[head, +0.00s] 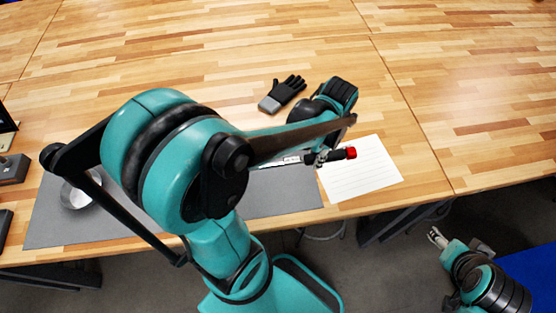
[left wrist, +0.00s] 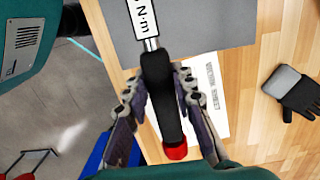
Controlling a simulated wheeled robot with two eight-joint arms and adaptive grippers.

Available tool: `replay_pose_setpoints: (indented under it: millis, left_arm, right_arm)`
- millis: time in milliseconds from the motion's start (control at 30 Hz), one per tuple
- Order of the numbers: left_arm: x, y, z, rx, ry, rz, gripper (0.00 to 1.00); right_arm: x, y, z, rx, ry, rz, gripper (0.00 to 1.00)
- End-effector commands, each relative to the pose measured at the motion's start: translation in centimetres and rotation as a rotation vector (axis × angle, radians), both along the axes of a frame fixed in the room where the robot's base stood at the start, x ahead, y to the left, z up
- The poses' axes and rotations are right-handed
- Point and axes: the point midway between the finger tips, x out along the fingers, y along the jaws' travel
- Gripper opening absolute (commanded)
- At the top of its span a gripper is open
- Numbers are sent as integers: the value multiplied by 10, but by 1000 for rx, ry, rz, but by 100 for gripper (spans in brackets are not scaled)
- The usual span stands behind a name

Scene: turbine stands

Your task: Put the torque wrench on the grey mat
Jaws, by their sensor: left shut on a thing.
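The torque wrench has a black handle with a red end (head: 351,153) and a pale shaft marked "N·m"; its handle also shows in the left wrist view (left wrist: 159,85). My left gripper (head: 322,157) is shut on the black handle, with a finger on each side of it in the left wrist view (left wrist: 158,78). The grey mat (head: 285,196) lies along the table's front edge, partly hidden by my left arm. The shaft points over the mat, and the handle is over the white sheet. I cannot tell the wrench's height. My right gripper (head: 437,238) is low at the right, away from the table.
A lined white sheet (head: 362,172) lies right of the mat. A black and grey glove (head: 283,95) lies behind it. A metal bowl (head: 76,196) sits on the mat's left part. Dark items stand at the far left. The back of the table is clear.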

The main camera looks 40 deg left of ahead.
Motion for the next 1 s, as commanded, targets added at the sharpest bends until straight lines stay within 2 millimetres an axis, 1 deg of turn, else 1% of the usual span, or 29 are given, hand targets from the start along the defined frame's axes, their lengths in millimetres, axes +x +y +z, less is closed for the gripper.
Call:
replay_pose_setpoints:
  millis: [67,167,400,500,600,700,867,1000]
  left_arm:
    - [2,3,-2,1,1,2,0]
    - [11,13,-11,1,0,6,0]
    - [44,55,-43,1,0,7,0]
    - [57,70,-55,1,0,6,0]
    - [66,82,-64,1,1,4,0]
    - [71,88,-68,1,1,3,0]
    - [74,91,-75,1,1,1,0]
    - [74,91,-94,1,1,1,0]
  right_arm:
    - [0,0,-1,0,0,0,63]
    - [0,0,-5,0,0,0,63]
    - [0,0,-18,0,0,0,63]
    - [0,0,-22,0,0,0,63]
    - [0,0,-24,0,0,0,63]
    - [0,0,-25,0,0,0,63]
    - [0,0,-27,0,0,0,63]
    - [0,0,-33,0,0,0,63]
